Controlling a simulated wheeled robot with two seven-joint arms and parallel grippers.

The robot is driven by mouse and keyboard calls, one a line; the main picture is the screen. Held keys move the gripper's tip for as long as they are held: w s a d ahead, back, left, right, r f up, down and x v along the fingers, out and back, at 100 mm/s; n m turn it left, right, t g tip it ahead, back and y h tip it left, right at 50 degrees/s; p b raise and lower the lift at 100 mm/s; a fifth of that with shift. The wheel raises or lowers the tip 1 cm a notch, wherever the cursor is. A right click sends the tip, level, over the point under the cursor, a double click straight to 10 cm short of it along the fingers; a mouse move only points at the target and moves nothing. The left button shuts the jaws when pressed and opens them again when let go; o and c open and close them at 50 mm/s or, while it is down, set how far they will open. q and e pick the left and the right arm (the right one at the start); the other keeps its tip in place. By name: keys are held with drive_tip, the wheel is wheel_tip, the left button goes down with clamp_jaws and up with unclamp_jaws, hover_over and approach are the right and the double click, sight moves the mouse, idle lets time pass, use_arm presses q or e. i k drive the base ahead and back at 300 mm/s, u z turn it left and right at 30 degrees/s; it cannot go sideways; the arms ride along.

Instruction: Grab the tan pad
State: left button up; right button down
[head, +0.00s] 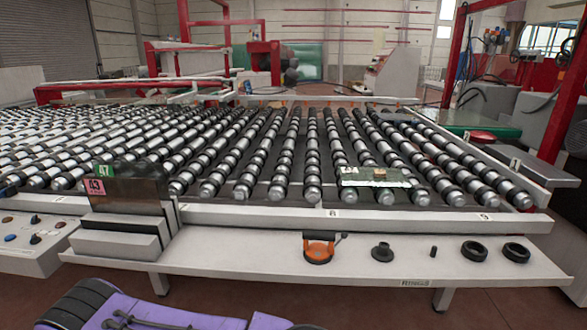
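A small tan piece (380,172), which looks like the tan pad, lies on a clear greenish glass plate (400,183). The plate rests across the black-and-silver rollers, right of the middle, near the conveyor's front rail. The pad is small in the head view, so its thickness cannot be told. Neither my left nor my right gripper shows in the head view, and nothing is seen touching the pad.
A white shelf (250,257) runs along the conveyor's front. It carries an orange-and-black tool (319,247), a black knob-like piece (382,252), a small black cylinder (433,251) and two black rings (474,251). Dark plates (125,194) stand upright in a rack at left.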

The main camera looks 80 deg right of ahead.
sight(378, 174)
drive_tip(key=z, duration=2.8)
